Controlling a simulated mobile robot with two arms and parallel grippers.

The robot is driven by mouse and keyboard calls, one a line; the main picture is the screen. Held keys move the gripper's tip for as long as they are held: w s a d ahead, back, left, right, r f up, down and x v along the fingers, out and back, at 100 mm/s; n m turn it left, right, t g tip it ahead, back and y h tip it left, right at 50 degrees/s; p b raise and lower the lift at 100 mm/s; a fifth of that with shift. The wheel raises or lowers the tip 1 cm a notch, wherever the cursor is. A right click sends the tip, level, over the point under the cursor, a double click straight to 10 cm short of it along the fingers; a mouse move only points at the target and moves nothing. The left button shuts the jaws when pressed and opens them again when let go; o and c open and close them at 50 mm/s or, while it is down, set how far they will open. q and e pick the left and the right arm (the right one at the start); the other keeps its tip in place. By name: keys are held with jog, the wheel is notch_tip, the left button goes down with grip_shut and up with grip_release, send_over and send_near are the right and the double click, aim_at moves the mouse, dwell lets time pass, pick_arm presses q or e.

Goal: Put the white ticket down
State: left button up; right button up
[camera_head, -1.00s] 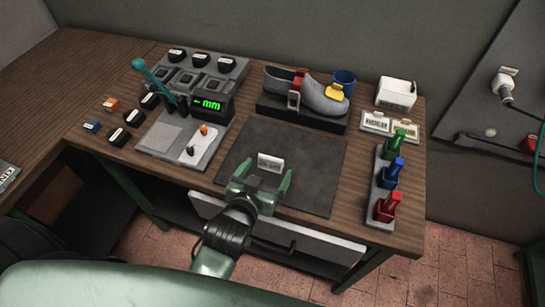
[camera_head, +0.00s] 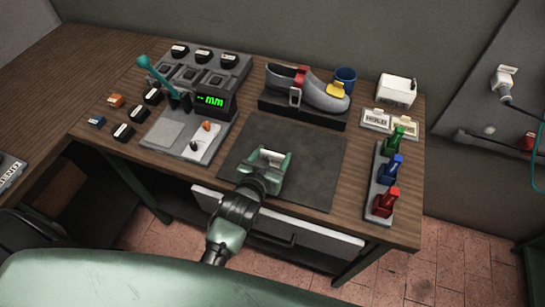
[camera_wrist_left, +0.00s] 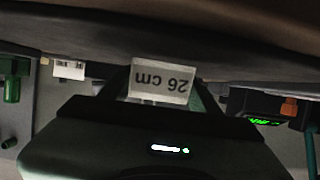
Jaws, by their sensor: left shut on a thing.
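My left gripper (camera_head: 268,163) is over the dark mat (camera_head: 318,165) on the bench, shut on the white ticket (camera_head: 271,155). The ticket sits between the fingertips, with only a small pale part showing in the head view. In the left wrist view the ticket (camera_wrist_left: 161,80) faces the camera and reads "26 cm" upside down. It is close to the mat, but I cannot tell whether its edge touches it. My right gripper is not in view.
A grey shoe (camera_head: 318,92) on a dark stand is behind the mat. The gauge with a green display (camera_head: 210,101) stands left. Red, blue and green clamps (camera_head: 390,170) stand right, near the small cards (camera_head: 376,119). The mat around the gripper is clear.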

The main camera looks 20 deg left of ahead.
pick_arm(q)
notch_tip(320, 180, up, 20)
notch_tip(320, 180, up, 9)
jog(key=b, duration=0.3)
send_over(273, 153)
jog(key=a, duration=0.4)
jog(key=shift+a+f, duration=0.1)
jog(key=shift+f, duration=0.15)
